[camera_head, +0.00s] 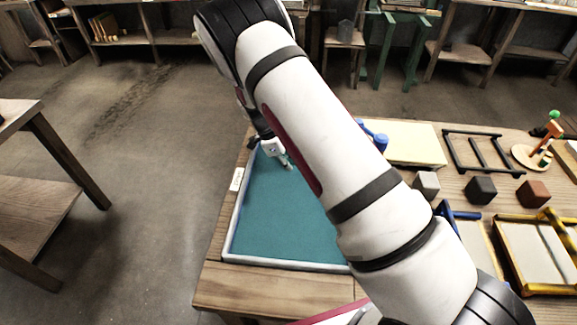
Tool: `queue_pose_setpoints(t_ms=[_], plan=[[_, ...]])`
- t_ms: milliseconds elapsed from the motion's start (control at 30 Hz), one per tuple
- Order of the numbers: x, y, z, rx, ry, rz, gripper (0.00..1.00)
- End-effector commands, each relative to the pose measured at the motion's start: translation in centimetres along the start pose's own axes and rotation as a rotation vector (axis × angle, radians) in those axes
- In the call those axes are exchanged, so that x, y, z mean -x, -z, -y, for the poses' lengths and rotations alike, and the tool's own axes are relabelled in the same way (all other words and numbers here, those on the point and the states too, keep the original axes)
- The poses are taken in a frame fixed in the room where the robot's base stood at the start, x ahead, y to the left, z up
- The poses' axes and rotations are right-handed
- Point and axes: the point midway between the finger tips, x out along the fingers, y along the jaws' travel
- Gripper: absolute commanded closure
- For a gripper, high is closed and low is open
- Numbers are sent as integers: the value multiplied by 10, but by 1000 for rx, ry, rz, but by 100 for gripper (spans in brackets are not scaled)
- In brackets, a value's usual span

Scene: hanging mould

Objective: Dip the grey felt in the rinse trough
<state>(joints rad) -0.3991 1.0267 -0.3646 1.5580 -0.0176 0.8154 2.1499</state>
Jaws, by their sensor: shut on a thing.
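The trough (290,264) has a pale grey rim around a flat teal surface and stands on the wooden table left of the middle. A small white label sits beside its left rim. My gripper (286,161) is small in the view, over the far left part of the trough. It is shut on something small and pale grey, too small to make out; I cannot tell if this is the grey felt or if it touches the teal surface. My arm crosses the middle of the picture and hides the trough's right side. No other grey felt is clearly seen.
Right of my arm are a pale yellow board (413,145), a dark slatted frame (483,152), a grey block (427,183), a black block (480,190), a brown block (533,193), a blue-edged frame (462,214) and a yellow frame (513,274). Open floor lies left of the table.

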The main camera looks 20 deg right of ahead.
Motion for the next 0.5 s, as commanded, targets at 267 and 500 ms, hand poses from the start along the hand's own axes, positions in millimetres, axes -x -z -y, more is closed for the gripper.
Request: queue_pose_setpoints(t_ms=[267,500], plan=[[0,0,0,1,0,0,100],[1,0,-8,2,-1,-1,100]])
